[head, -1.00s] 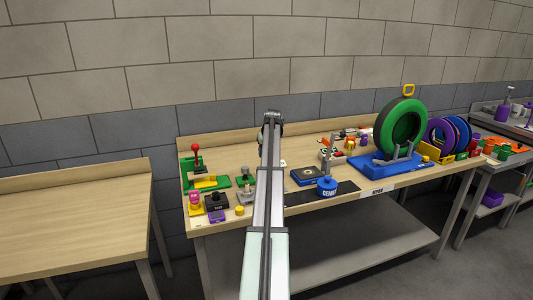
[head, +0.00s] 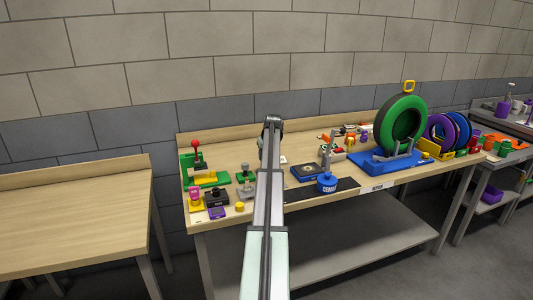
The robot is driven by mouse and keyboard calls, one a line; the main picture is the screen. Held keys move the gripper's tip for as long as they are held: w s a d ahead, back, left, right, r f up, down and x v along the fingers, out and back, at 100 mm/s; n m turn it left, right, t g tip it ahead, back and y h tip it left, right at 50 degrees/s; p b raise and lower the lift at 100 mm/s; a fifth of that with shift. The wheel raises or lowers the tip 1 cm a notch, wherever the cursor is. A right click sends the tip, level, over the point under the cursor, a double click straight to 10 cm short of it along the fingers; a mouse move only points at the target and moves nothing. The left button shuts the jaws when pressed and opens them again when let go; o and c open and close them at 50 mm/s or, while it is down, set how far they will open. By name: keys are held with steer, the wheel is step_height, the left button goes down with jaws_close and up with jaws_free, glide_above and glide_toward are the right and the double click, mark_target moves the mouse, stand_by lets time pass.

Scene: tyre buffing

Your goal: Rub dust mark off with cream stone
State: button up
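My arm reaches from the bottom middle of the head view over the workbench (head: 350,192). Its far end bends down, and my gripper (head: 261,145) shows only in part behind the arm. I cannot tell whether its fingers are open or shut, or whether they hold anything. I cannot make out a cream stone or a dust mark. A small whitish piece (head: 283,160) lies on the bench just right of the arm; it is too small to identify. A green tyre (head: 402,124) stands upright in a blue stand (head: 377,163) at the right.
Left of the arm are a green device with a red-knobbed lever (head: 198,157), a grey-knobbed tool (head: 245,178) and several small items. Right of it are a blue tray (head: 309,173), a blue pot (head: 327,184) and a dark mat (head: 346,187). An empty table (head: 75,212) stands left.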

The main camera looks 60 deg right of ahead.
steer(key=shift+f, duration=2.8)
steer(key=o, duration=1.1)
steer(key=shift+f, duration=0.1)
steer(key=shift+c, duration=0.3)
steer(key=c, duration=1.2)
steer(key=shift+r, duration=4.1)
